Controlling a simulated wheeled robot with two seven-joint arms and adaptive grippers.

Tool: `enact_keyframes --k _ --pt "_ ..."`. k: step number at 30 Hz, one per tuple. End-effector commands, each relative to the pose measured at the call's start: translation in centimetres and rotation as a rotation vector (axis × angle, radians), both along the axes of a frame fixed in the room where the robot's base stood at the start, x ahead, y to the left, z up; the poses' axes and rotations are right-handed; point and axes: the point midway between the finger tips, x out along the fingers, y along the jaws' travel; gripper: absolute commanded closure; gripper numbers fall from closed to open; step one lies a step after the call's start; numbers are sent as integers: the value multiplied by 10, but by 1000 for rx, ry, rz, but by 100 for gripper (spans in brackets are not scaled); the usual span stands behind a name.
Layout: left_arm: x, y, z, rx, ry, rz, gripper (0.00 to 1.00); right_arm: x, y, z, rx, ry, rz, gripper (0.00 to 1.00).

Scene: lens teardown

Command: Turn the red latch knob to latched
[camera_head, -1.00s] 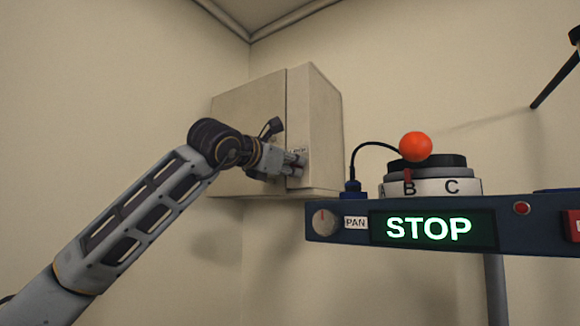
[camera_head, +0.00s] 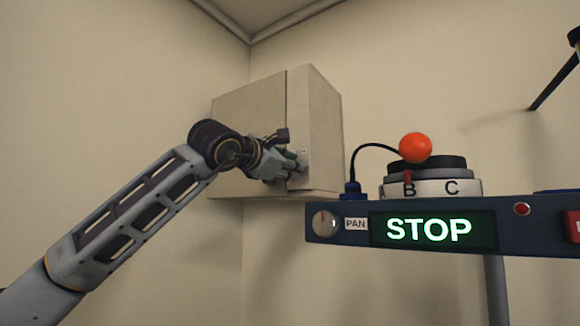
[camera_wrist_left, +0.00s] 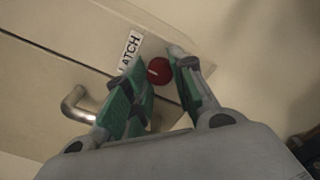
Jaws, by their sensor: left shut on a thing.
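The red latch knob (camera_wrist_left: 158,71) shows in the left wrist view, on the face of a beige cabinet (camera_head: 318,115) beside a white label reading LATCH (camera_wrist_left: 131,51). It has a pale pointer line. My left gripper (camera_head: 296,168) is at the cabinet's lower front in the head view, where it hides the knob. In the left wrist view its green-padded fingers (camera_wrist_left: 158,64) are closed on the knob, one on each side. My right gripper is in neither view.
A metal bar handle (camera_wrist_left: 78,103) sits near the fingers on the cabinet. To the right in the head view is a dark blue console (camera_head: 345,238) with a lit STOP display (camera_head: 429,229). A lettered dial (camera_head: 432,188) and an orange ball (camera_head: 415,147) stand on it.

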Motion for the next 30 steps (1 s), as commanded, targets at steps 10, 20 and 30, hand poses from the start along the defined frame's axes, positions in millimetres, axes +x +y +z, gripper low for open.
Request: enact_keyframes --k 10,20,30 --pt "0 0 0 0 0 0 52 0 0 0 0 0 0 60" --pt "0 0 0 -1 1 0 52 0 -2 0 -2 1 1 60" --pt "-12 9 0 -1 -1 0 52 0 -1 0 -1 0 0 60"
